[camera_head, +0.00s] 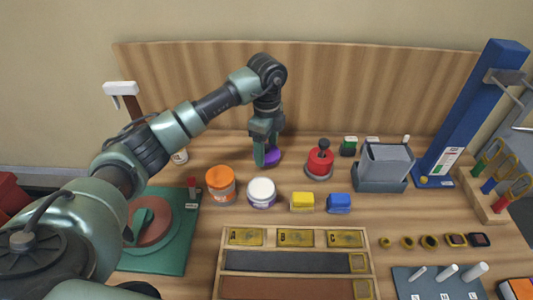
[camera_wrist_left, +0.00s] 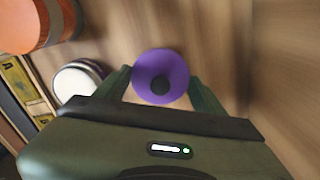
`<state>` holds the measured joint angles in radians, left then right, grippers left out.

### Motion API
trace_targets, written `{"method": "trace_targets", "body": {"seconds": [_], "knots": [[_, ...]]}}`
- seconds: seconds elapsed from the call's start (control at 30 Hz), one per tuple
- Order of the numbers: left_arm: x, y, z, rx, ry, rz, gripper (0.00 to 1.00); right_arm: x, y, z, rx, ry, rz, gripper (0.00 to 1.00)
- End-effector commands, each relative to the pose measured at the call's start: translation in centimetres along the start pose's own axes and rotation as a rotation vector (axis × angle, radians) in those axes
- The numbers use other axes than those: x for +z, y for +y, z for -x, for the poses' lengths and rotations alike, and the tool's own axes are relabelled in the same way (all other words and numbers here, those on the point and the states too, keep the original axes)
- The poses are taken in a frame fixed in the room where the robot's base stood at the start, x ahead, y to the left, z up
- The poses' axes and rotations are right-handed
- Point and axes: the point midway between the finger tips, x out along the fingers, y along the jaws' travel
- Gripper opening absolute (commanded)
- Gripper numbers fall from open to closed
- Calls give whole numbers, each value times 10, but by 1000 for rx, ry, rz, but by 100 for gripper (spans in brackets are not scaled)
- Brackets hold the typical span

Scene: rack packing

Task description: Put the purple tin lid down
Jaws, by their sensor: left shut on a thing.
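The purple tin lid (camera_head: 273,157) is at the back of the table, below my left gripper (camera_head: 266,158). In the left wrist view the lid (camera_wrist_left: 160,76) is a purple disc with a dark round centre, between the two fingers of the left gripper (camera_wrist_left: 160,88). The left gripper is shut on it. The gripper hides part of the lid in the head view, and I cannot tell whether the lid touches the table. My right gripper is not in view.
An orange-lidded jar (camera_head: 220,181), a white-lidded tin (camera_head: 262,191) and a red stamp-like thing (camera_head: 319,163) stand close by. A wooden tray (camera_head: 228,240) with labelled slots lies in front. A wooden panel (camera_head: 350,90) rises behind.

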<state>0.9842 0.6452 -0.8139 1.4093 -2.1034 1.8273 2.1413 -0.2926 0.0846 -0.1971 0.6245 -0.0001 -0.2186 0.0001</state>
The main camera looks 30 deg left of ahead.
Motion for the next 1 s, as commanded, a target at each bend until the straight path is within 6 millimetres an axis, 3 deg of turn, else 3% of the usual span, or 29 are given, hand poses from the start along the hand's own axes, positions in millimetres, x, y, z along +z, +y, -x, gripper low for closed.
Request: {"method": "trace_targets", "body": {"seconds": [0.2, 0.57, 0.6, 0.67, 1.0], "knots": [[0, 1, -30, 2, 0, 0, 31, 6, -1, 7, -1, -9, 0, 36], [0, 0, -35, 1, 0, 0, 31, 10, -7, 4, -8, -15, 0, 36], [0, 0, -34, 1, 0, 0, 78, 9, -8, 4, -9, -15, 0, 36], [0, 0, -34, 1, 0, 0, 91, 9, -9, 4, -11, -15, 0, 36], [0, 0, -31, 0, 1, 0, 91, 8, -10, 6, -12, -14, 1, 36]]}}
